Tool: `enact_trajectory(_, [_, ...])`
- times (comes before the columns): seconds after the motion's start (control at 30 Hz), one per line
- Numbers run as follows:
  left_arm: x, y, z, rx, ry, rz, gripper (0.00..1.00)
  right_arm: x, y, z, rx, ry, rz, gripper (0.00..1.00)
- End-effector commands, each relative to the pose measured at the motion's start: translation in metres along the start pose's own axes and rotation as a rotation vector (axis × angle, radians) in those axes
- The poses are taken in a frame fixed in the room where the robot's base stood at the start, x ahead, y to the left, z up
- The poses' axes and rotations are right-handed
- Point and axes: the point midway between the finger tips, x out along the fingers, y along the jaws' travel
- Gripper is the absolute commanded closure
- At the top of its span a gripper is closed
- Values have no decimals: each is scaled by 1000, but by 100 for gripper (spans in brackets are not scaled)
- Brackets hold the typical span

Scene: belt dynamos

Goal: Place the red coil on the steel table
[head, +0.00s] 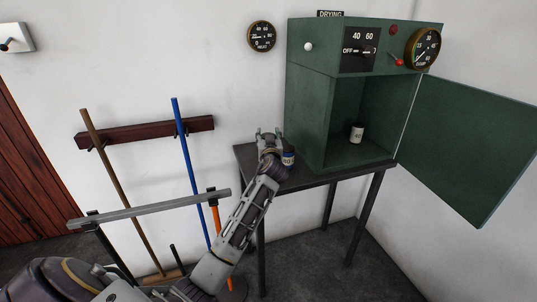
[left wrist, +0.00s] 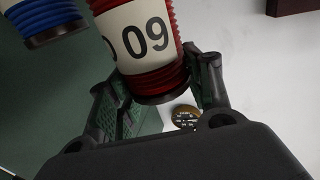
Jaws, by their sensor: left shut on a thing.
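The red coil (left wrist: 150,45) is a cream cylinder with red windings at its ends and a dark number on its label. In the left wrist view it is between the fingers of my left gripper (left wrist: 155,85), which is shut on it. In the head view my left gripper (head: 268,137) is at the left part of the dark steel table (head: 305,181), and the red coil is hidden there. I cannot tell whether it touches the tabletop. A blue coil (head: 288,160) stands on the table just right of the gripper; it also shows in the left wrist view (left wrist: 45,20).
A green drying cabinet (head: 306,115) stands on the table with its door (head: 470,145) open to the right. A pale coil (head: 357,132) is inside. A rack (head: 150,131) with brooms is on the left. The tabletop front strip is clear.

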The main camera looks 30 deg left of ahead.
Motion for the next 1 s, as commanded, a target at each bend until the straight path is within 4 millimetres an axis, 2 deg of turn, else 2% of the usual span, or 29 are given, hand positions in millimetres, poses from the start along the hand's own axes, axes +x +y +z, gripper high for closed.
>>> enact_trajectory(0.13, [0, 0, 13, 1, 2, 0, 88, 0, -8, -15, 5, 18, -8, 60])
enact_trajectory(0.37, [0, 0, 15, -1, 4, 1, 88, 0, -11, -27, 7, 33, -12, 60])
enact_trajectory(0.67, [0, 0, 23, 2, 3, 0, 88, 0, -3, -12, 2, 13, -3, 60])
enact_trajectory(0.87, [0, 0, 46, 3, 1, 0, 88, 1, 0, 2, -2, -5, 0, 60])
enact_trajectory(1.0, [0, 0, 60, 2, 3, 1, 88, 1, 0, 0, -1, -2, 0, 60])
